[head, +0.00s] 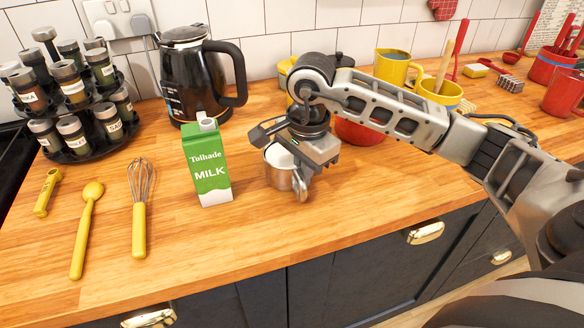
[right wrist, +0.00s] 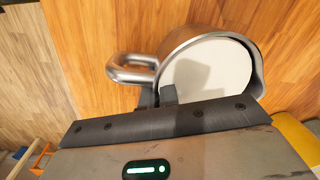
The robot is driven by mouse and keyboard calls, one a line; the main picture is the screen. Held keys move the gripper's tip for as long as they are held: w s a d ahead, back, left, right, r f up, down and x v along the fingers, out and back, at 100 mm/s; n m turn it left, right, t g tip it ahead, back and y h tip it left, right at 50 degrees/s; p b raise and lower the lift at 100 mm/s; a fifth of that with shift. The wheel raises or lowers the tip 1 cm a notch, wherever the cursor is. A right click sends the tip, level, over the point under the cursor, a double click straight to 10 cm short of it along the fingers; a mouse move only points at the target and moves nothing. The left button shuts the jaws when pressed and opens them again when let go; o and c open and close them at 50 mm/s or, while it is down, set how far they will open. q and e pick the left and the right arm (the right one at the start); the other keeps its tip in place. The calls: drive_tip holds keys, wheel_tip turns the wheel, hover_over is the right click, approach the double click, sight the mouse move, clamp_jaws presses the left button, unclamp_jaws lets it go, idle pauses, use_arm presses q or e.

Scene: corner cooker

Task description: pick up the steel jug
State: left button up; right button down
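The steel jug (head: 279,178) stands on the wooden counter just right of the milk carton, with a white content or inside showing at its top. Its loop handle (right wrist: 130,68) points left in the right wrist view, where the round white opening (right wrist: 207,74) faces the camera. My right gripper (head: 298,168) is over the jug's right side in the head view. Its two dark fingers (right wrist: 158,96) are close together at the place where the handle meets the jug and appear closed on it. The exact contact is partly hidden. My left gripper is not in view.
The milk carton (head: 207,165) stands close left of the jug. A black kettle (head: 191,80) is behind it. A red pot (head: 360,131) is behind my right arm. A whisk (head: 139,210) and yellow spoon (head: 85,225) lie left. The counter in front is clear.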

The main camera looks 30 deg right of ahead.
drive_tip(key=shift+r, duration=0.25)
idle(0.3)
drive_tip(key=shift+r, duration=1.1)
drive_tip(key=s+a+r, duration=0.5)
drive_tip(key=s+r, duration=0.5)
drive_tip(key=s, duration=0.2)
drive_tip(key=shift+s+a+r, duration=0.15)
drive_tip(key=shift+s, duration=0.25)
idle(0.5)
